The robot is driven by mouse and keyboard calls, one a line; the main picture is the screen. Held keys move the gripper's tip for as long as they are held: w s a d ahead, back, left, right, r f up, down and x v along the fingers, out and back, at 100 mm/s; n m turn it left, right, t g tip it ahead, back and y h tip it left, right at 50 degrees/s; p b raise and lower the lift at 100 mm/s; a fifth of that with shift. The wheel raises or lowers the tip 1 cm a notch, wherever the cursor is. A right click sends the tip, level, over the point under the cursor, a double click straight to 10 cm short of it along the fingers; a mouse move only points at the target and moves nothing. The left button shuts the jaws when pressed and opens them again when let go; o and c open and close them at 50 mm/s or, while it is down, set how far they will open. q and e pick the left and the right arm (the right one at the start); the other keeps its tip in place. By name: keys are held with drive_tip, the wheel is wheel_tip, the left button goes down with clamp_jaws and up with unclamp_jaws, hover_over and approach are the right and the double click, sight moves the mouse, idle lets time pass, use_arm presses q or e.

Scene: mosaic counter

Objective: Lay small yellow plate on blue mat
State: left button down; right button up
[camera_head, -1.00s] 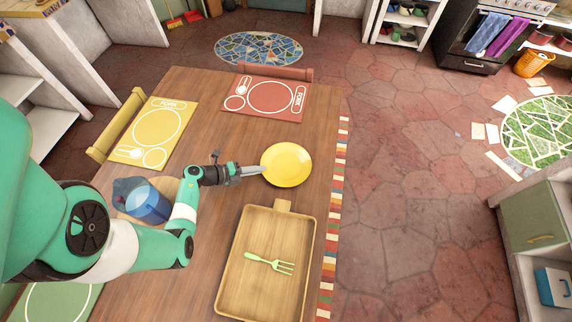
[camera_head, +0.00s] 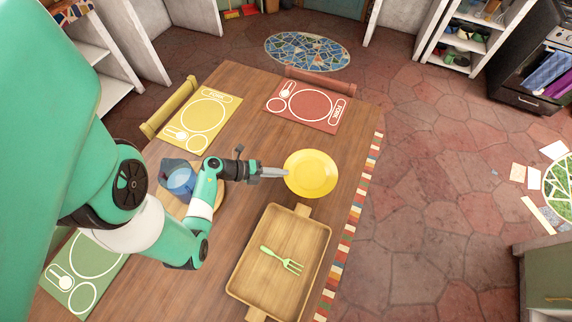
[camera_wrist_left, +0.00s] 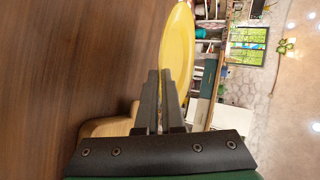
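The small yellow plate (camera_head: 311,175) is at the right side of the wooden table, between the red mat and the tray. My left gripper (camera_head: 286,172) reaches its left rim. In the left wrist view, the gripper fingers (camera_wrist_left: 160,75) are close together at the rim of the plate (camera_wrist_left: 178,45) and look shut on it. Whether the plate touches the table is hard to tell. No blue placemat shows clearly on the table; a blue mosaic oval mat (camera_head: 307,51) lies on the floor beyond it. My right gripper is not in view.
A wooden tray (camera_head: 243,283) holding a green fork (camera_head: 282,259) is in front of the plate. A red mat (camera_head: 322,122), a yellow mat (camera_head: 216,140) and a green mat (camera_head: 92,255) lie on the table. A blue cup (camera_head: 180,180) is beside my left arm.

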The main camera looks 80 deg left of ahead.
use_arm(q)
drive_tip(key=s+d+r+p, duration=0.1)
drive_tip(key=s+d+r, duration=0.2)
drive_tip(key=s+d, duration=0.2)
drive_tip(key=shift+d+r+p, duration=0.4)
drive_tip(key=shift+d, duration=0.65)
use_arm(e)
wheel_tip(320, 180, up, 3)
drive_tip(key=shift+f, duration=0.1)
use_arm(q)
drive_tip(key=shift+w, duration=0.1)
